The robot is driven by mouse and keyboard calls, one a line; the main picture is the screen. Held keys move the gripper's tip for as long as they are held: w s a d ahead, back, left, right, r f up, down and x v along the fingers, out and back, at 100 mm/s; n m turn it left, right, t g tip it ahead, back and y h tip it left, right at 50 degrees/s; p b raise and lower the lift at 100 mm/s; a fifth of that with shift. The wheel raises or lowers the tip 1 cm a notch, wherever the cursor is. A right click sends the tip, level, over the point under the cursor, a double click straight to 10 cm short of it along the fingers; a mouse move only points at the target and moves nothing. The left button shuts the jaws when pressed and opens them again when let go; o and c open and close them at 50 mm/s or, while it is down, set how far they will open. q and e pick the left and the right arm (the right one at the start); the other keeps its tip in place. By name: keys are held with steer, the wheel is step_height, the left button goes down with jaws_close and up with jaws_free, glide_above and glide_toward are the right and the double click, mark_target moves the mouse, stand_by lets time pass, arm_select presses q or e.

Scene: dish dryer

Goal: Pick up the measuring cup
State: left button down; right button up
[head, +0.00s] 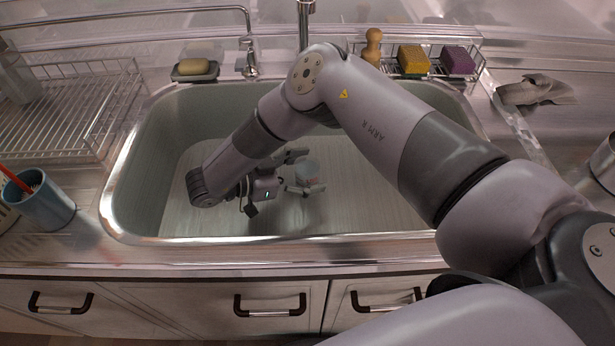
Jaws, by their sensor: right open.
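A small clear measuring cup (309,169) stands on the floor of the sink, near its middle. My right arm reaches over the sink from the right and bends down into it. My right gripper (307,171) is open and points to the right, with its two fingers apart at the cup. One finger shows on the far side of the cup and one on the near side. I cannot tell whether they touch it. My left gripper is not in view.
The sink (150,238) has raised walls around the gripper. A wire dish rack (62,112) and a blue cup (44,203) stand on the left. A soap dish (195,76) and a wire caddy with a yellow sponge (413,59) and a purple sponge (457,61) are behind. A cloth (537,90) lies right.

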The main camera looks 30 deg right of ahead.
steer(key=shift+c, duration=0.3)
steer(key=c, duration=1.4)
steer(key=shift+r, duration=0.2)
